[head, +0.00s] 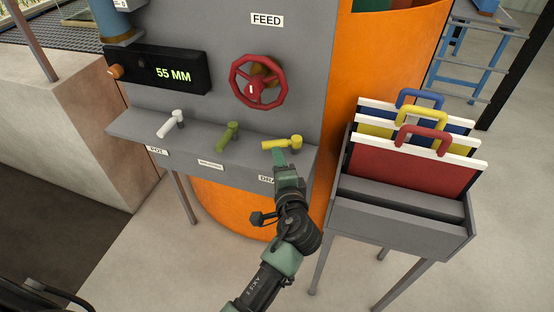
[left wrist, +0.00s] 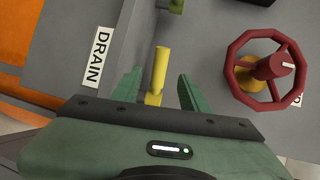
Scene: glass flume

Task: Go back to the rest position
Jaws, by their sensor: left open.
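My left gripper (head: 279,160) is at the yellow lever (head: 281,143) on the right end of the grey panel shelf, above the partly hidden drain label. In the left wrist view my left gripper (left wrist: 157,88) is open, its two green fingers apart. The yellow lever (left wrist: 160,68) stands between and beyond the fingers, with a gap on both sides; I cannot tell how deep it sits between them. The DRAIN label (left wrist: 97,57) is left of it. My right gripper is in neither view.
The red FEED handwheel (head: 257,82) is on the panel above the levers. A white lever (head: 171,123) and a green lever (head: 227,137) stand to the left. A display (head: 160,72) reads 55 MM. A grey rack (head: 400,222) holding red, yellow and blue handled plates stands right of my arm.

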